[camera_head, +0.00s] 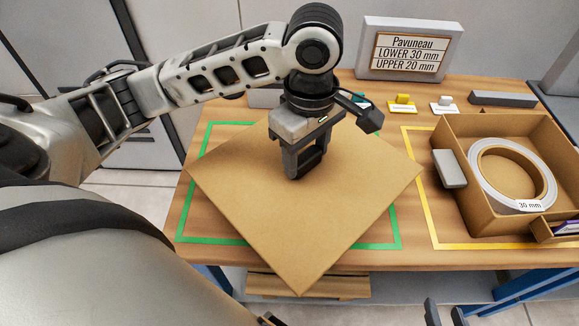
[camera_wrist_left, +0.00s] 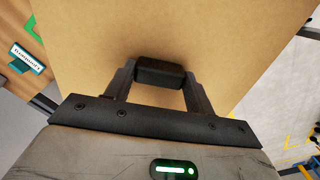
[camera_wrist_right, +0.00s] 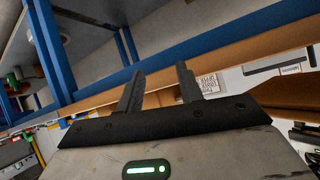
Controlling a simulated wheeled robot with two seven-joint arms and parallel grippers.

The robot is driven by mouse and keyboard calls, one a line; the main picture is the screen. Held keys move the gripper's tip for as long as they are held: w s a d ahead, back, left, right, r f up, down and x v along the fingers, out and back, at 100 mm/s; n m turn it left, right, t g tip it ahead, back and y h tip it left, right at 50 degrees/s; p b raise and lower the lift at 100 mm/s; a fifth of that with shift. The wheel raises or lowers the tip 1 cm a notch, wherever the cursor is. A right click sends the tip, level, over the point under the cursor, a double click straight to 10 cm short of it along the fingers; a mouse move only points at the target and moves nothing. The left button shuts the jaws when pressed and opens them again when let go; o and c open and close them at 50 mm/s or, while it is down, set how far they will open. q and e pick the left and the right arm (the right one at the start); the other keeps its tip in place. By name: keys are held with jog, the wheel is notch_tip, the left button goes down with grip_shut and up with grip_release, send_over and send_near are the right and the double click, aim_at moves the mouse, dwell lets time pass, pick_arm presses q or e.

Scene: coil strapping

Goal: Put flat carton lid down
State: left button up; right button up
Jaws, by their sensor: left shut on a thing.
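The flat carton lid (camera_head: 300,230) is a square brown sheet, turned like a diamond over the green outlined area (camera_head: 212,240). Its near corner reaches past the table's front edge. I cannot tell whether it touches the table. My left gripper (camera_head: 306,165) points down at the lid's far half and is shut on a dark block-shaped grip on it, which also shows in the left wrist view (camera_wrist_left: 160,72). My right gripper (camera_head: 445,314) is low at the front edge of the head view. In the right wrist view its fingers (camera_wrist_right: 158,85) are apart with nothing between them.
A carton box (camera_head: 465,215) with a white coil (camera_head: 490,185) marked 30 mm stands in the yellow outlined area (camera_head: 425,215). A sign (camera_head: 410,48) reads Pavuneau, lower 30 mm, upper 20 mm. Small yellow and white items (camera_head: 403,104) stand at the back. Brown boards (camera_head: 310,287) lie below the table edge.

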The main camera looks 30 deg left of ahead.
pick_arm(q)
jog(key=a+f, duration=0.1)
jog(key=f, duration=0.1)
jog(key=w+a+f, duration=0.1)
jog(key=a+f, duration=0.1)
jog(key=shift+f+b, duration=0.15)
jog(key=shift+b, duration=0.25)
jog(key=shift+a+f, duration=0.3)
jog(key=f, duration=0.1)
jog(key=f+b, duration=0.1)
jog(key=f, duration=0.1)
jog(key=shift+w+a+f, duration=0.1)
jog(key=shift+a+f, duration=0.1)
jog(key=shift+a, duration=0.1)
jog(key=shift+f, duration=0.2)
pick_arm(e)
jog(key=shift+s+f, duration=0.1)
jog(key=shift+f, duration=0.45)
jog(key=shift+r, duration=0.1)
pick_arm(q)
jog(key=o, duration=1)
pick_arm(e)
jog(key=shift+a, duration=0.1)
